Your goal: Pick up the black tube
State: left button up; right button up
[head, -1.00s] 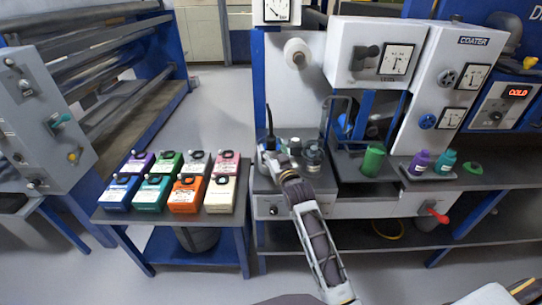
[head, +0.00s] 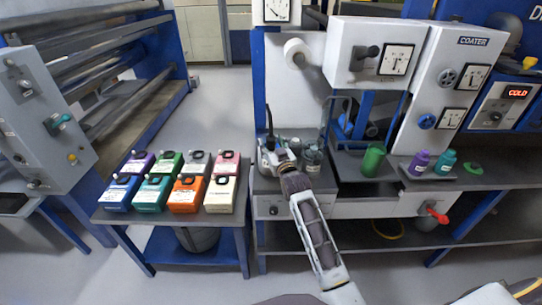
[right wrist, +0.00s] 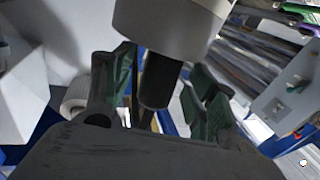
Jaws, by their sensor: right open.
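The black tube (right wrist: 158,80) shows in the right wrist view, extending from a wide grey cylinder (right wrist: 172,25) at the top of the picture. It lies between the two green-padded fingers of my right gripper (right wrist: 163,88), which are apart. I cannot tell whether either finger touches it. In the head view a thin dark upright piece (head: 270,119), probably this tube, shows just above my right gripper (head: 268,145) at the left end of the machine shelf. My gripper hides its lower part. My left gripper is not in view.
A green cup (head: 373,160), purple bottle (head: 419,163) and teal bottle (head: 445,162) stand farther right. Several coloured boxes (head: 187,193) cover the left table. A white roll (head: 297,52) projects above.

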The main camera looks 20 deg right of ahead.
jog(key=shift+w, duration=0.75)
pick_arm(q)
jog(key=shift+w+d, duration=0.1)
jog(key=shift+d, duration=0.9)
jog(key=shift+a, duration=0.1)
